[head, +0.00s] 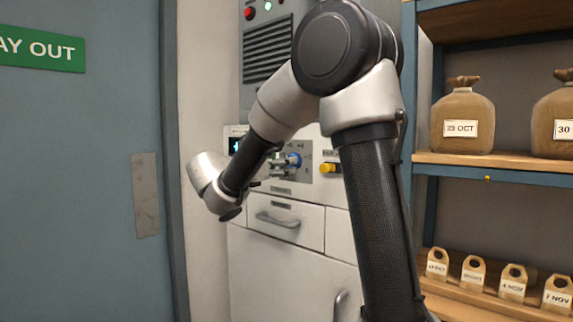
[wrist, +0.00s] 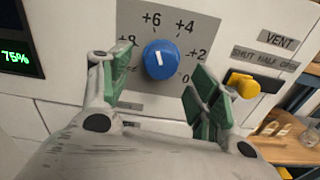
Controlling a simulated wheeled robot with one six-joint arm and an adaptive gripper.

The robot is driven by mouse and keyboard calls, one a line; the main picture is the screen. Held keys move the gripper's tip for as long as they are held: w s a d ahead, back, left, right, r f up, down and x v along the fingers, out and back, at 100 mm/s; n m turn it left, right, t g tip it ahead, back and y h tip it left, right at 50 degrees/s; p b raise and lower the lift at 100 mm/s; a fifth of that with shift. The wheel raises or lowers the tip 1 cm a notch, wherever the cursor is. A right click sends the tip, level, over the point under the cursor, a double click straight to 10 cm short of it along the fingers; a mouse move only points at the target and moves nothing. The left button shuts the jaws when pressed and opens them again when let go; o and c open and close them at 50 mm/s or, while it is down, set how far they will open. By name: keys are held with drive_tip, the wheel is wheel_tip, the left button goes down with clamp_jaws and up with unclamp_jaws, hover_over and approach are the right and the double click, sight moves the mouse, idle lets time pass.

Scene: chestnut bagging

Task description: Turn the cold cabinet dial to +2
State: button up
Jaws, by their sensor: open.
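The cold cabinet dial (wrist: 160,62) is a round blue knob with a short white mark, on a grey plate (wrist: 205,28) lettered +8, +6, +4, +2 and 0. The white mark points roughly upward, between +6 and +4. My gripper (wrist: 155,72) is open, with green-padded fingers on the left and right of the dial. No finger visibly touches it. The head view also shows the dial (head: 294,160) beside my gripper (head: 277,163), which is partly hidden by my arm.
A yellow knob (wrist: 243,85) by the "VENT" and "SHUT HALF OPEN" labels sits just right of my right finger. A display (wrist: 17,50) reading 75% is at the left. Below the panel is a drawer (head: 285,221). Shelves with sacks (head: 463,115) stand to the right.

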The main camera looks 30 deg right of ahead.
drive_tip(key=shift+x, duration=1.8)
drive_tip(key=c, duration=1)
drive_tip(key=m, duration=1.8)
drive_tip(key=shift+m, duration=0.4)
